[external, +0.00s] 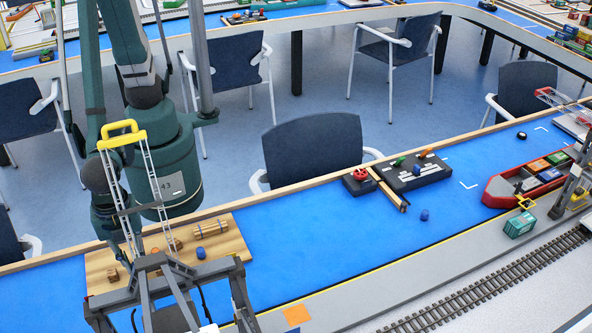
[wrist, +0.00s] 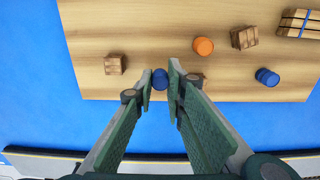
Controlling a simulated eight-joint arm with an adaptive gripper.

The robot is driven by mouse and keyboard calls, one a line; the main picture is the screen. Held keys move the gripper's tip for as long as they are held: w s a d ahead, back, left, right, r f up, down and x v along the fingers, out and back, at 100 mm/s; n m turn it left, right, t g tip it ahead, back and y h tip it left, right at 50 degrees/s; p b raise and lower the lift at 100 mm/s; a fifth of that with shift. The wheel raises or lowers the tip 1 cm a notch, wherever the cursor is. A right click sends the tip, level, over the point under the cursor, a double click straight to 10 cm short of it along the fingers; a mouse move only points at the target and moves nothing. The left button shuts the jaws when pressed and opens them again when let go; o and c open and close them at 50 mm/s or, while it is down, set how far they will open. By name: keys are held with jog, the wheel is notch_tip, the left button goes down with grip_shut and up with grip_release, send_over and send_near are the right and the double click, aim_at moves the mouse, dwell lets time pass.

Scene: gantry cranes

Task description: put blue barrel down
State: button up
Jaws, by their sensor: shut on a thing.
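In the wrist view my gripper (wrist: 160,76) is shut on a blue barrel (wrist: 160,80), which sits between the two fingertips. The held barrel is over the near edge of a wooden board (wrist: 140,32); I cannot tell whether it touches the board. Another blue barrel (wrist: 267,76) lies on its side on the board to the right. It also shows in the external view (external: 200,253). In the external view, the crane hides my gripper and the held barrel.
An orange barrel (wrist: 203,46), a crate (wrist: 115,64), another crate (wrist: 244,37) and a log bundle (wrist: 298,22) lie on the board. A grey gantry crane (external: 180,275) stands in front. A blue barrel (external: 425,215) is on the blue surface (external: 310,235), otherwise largely clear.

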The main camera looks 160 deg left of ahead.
jog(key=shift+f, duration=0.8)
jog(key=shift+f, duration=0.15)
jog(key=o, duration=0.7)
jog(key=shift+r, duration=0.2)
notch_tip(320, 180, up, 12)
jog(key=p, duration=0.2)
dwell(0.8)
